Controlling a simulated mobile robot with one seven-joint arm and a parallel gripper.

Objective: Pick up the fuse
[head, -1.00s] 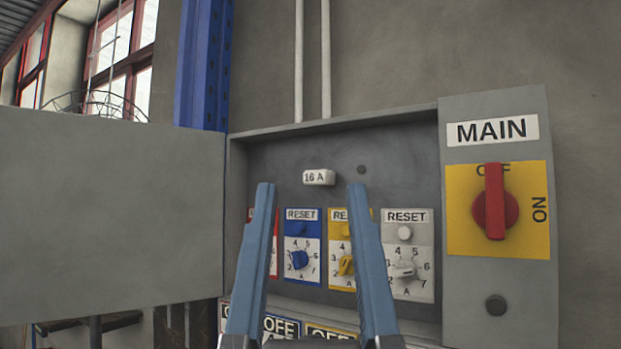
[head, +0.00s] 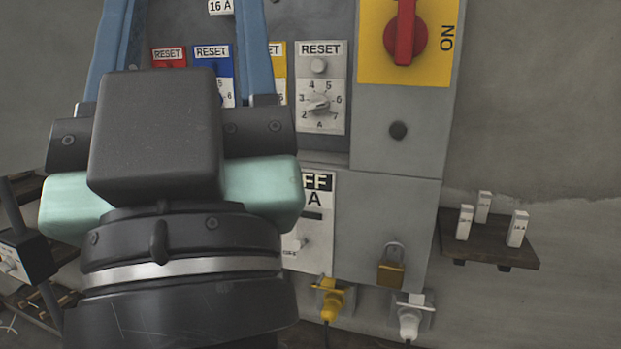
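A white fuse marked 16 A (head: 221,7) is in the grey panel at the top edge, partly cut off by the frame. Three small white fuses stand upright on a dark shelf (head: 490,248) at the right: one front left (head: 464,223), one at the back (head: 483,206), one at the right (head: 517,229). Their markings are too small to read. My gripper (head: 185,15) is in front of the panel at the upper left, its blue fingers wide apart with nothing held between them. The fingertips run out of the frame at the top.
A red MAIN switch (head: 404,38) on a yellow plate is at the top. Reset dials, one white (head: 320,103), sit on the panel, partly behind my gripper. A padlock (head: 391,268) and yellow (head: 331,299) and white (head: 410,318) plugs are below. Bare wall surrounds the shelf.

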